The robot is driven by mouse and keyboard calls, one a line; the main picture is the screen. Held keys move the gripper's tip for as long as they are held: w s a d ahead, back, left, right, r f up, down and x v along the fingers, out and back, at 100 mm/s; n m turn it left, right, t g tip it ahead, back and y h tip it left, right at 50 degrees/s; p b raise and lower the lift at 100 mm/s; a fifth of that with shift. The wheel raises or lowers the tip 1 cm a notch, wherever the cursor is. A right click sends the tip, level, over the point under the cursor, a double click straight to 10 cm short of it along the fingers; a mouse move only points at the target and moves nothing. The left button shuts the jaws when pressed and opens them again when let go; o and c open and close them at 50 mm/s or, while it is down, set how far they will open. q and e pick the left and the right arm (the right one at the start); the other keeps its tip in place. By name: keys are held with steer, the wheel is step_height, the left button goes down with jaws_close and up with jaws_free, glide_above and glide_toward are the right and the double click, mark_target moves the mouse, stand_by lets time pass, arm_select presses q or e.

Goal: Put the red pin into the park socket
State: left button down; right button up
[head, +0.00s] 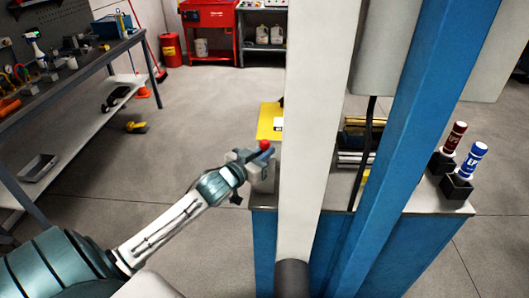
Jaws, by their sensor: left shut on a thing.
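My left gripper (253,157) reaches in from the left and is shut on the red pin (265,145). Only the pin's round red head shows above the jaws; its shaft is hidden. A light grey block (263,181) stands just below and beside the jaws, at the left end of the blue cabinet's top. It may be the park socket, but no socket opening is visible. I cannot tell whether the pin touches it or is inside it. My right gripper is not in view.
A white post (308,130) and a slanted blue post (408,110) stand just right of the gripper. A yellow plate (269,121) lies behind it. Red-labelled (454,138) and blue-labelled (473,160) bottles stand in black holders. A workbench (75,75) is at left.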

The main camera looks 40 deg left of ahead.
mark_target(264, 141)
arm_select(q)
steer(key=shift+f+b, duration=0.35)
steer(key=shift+f, duration=0.45)
steer(key=shift+f, duration=0.15)
steer(key=c, duration=0.9)
jaws_free()
steer(key=shift+o, duration=0.2)
steer(key=shift+r+p, duration=4.05)
steer(key=shift+p, duration=0.05)
